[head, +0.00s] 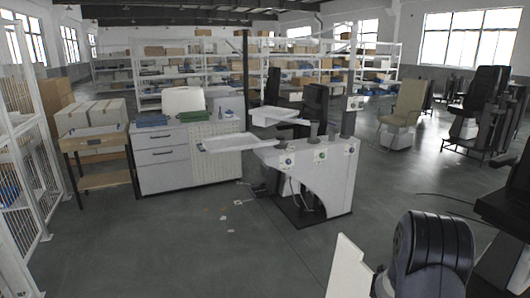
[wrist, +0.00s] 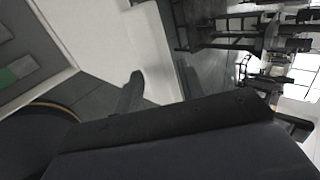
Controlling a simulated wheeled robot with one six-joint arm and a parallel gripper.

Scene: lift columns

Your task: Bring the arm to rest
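My gripper (wrist: 161,74) shows in the wrist view, with its two dark fingers apart and nothing visible between them. It is open and empty. Behind the fingers is a pale, flat surface (wrist: 130,40); I cannot tell how far it is from them. In the head view, a dark, rounded joint of my arm (head: 432,250) is at the lower right. The gripper itself cannot be made out in that view.
A white workstation (head: 330,180) with trays stands mid-floor. A drawer cabinet (head: 163,165) and a table with boxes (head: 97,142) stand to its left. Dark chairs (head: 483,98) and a beige chair (head: 405,112) are at right. Grey floor (head: 160,245) in front is mostly clear.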

